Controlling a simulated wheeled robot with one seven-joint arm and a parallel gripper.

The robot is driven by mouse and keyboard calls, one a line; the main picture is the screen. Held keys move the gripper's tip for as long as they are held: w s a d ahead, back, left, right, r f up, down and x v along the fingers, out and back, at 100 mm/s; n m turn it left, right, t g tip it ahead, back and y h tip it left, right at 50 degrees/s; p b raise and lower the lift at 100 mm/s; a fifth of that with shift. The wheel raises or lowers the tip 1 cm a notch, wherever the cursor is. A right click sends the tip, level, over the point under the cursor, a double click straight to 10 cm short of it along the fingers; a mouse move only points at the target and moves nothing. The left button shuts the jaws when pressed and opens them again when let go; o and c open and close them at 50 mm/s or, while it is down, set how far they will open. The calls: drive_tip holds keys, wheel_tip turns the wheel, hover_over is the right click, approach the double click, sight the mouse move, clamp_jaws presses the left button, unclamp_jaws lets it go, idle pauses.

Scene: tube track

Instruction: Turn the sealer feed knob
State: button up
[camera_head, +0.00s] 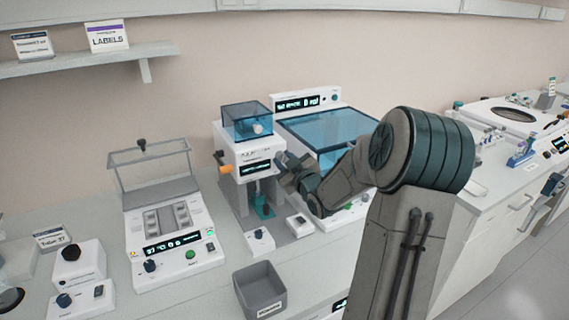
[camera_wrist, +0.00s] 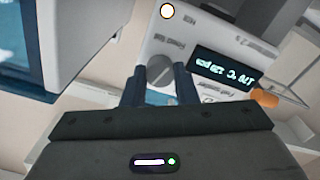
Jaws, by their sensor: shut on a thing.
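The sealer (camera_head: 232,153) is a white upright machine with a clear blue hopper on top and a dark display. In the wrist view its front panel (camera_wrist: 190,42) appears upside down, with a lit display (camera_wrist: 227,70). The grey round feed knob (camera_wrist: 160,71) sits on this panel beside the display. My gripper (camera_wrist: 160,82) has one finger on each side of the knob and is shut on it. In the head view my gripper (camera_head: 285,166) is at the right side of the sealer's front and hides the knob.
An orange handle (camera_head: 222,161) sticks out at the sealer's left. A machine with a blue lid (camera_head: 325,130) stands close on the right, behind my arm. A grey bin (camera_head: 260,289) and a heater-like unit with a clear raised lid (camera_head: 150,152) are on the bench.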

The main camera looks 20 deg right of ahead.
drive_tip(key=m, duration=0.3)
drive_tip(key=shift+m, duration=0.4)
drive_tip(key=m, duration=0.3)
drive_tip(key=shift+m, duration=0.3)
drive_tip(key=m+p, duration=0.2)
drive_tip(key=m, duration=0.4)
drive_tip(key=shift+m, duration=0.3)
drive_tip(key=o, duration=1)
